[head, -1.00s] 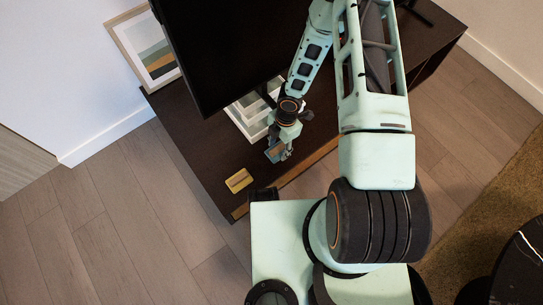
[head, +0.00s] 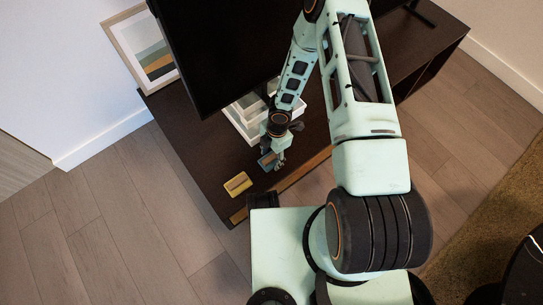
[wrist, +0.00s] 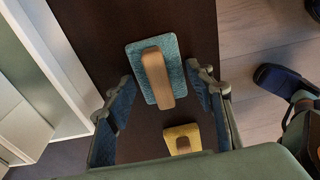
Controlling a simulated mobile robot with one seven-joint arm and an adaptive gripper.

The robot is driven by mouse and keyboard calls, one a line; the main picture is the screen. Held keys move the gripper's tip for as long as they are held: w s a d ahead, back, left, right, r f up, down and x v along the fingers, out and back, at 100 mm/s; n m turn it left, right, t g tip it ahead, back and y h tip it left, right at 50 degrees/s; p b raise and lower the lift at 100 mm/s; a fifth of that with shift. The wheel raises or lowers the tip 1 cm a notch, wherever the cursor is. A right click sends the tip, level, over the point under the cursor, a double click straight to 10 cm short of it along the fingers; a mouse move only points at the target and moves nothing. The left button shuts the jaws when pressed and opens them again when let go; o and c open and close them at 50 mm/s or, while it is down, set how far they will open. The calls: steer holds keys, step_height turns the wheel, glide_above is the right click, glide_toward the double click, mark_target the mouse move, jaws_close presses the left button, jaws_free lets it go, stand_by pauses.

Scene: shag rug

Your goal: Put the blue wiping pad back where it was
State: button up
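The blue wiping pad (wrist: 170,58) has a wooden handle (wrist: 157,77) on top. In the wrist view it lies between the fingertips of my gripper (wrist: 160,76), which are set wide apart against its two side edges. The handle stands free between the fingers. In the head view, the pad (head: 266,161) is beside my gripper (head: 279,162), over the front part of the dark cabinet top (head: 205,155). I cannot tell whether the pad touches the cabinet top.
A yellow pad with a wooden handle (head: 237,184) lies close by on the cabinet top; it also shows in the wrist view (wrist: 183,137). A white tray (head: 243,123) stands behind, under the black screen (head: 220,50). A framed picture (head: 145,48) leans against the wall.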

mark_target(275, 155)
steer(key=shift+o, duration=0.8)
step_height(275, 155, up, 12)
steer(key=d+p, duration=0.1)
steer(key=p, duration=0.4)
steer(key=shift+w+p, duration=0.35)
steer(key=shift+w, duration=0.05)
steer(key=shift+d, duration=0.1)
